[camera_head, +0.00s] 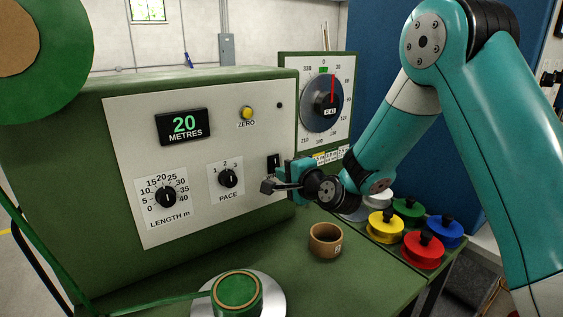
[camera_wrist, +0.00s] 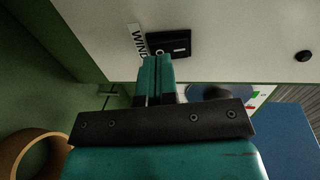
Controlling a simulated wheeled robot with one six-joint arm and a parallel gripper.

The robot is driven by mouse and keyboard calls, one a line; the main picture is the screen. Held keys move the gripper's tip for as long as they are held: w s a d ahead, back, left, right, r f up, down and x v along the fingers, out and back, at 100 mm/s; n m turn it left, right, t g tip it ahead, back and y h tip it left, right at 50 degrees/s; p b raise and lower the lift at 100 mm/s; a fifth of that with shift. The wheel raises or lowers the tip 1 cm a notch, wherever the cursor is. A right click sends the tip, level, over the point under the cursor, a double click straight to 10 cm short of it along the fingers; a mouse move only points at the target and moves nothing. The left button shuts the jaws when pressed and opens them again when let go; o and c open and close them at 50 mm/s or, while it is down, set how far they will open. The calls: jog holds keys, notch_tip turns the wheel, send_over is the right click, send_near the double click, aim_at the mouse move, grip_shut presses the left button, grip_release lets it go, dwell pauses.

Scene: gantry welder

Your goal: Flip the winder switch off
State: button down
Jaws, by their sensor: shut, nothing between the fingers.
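The winder switch (camera_head: 273,161) is a small black rocker on the pale front panel of the green machine, right of the PACE knob. In the wrist view the switch (camera_wrist: 178,42) lies sideways, with a white ring mark at its near edge and a partly hidden label starting "WIND" beside it. My gripper (camera_head: 267,186) is shut and empty, just below the switch in the head view. In the wrist view its closed fingertips (camera_wrist: 156,60) reach close to the switch's edge. I cannot tell whether they touch it. Which way the rocker is tipped is unclear.
The panel also holds the LENGTH knob (camera_head: 166,197), PACE knob (camera_head: 228,178), yellow ZERO button (camera_head: 247,113) and a display (camera_head: 183,126) reading 20 metres. A dial (camera_head: 322,102) is behind.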

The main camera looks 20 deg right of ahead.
jog(key=shift+x, duration=0.95)
jog(key=t+b, duration=0.1)
jog(key=b, duration=0.2)
jog(key=t+b, duration=0.1)
jog(key=b, duration=0.3)
jog(key=shift+w+a+y, duration=0.1)
jog(key=shift+w+y, duration=0.2)
jog(key=shift+y, duration=0.1)
jog(key=shift+f+b, duration=0.15)
jog(key=shift+b, duration=0.15)
jog(key=f+b+v, duration=0.1)
jog(key=b+v, duration=0.7)
jog(key=v, duration=0.6)
jog(key=shift+s, duration=0.15)
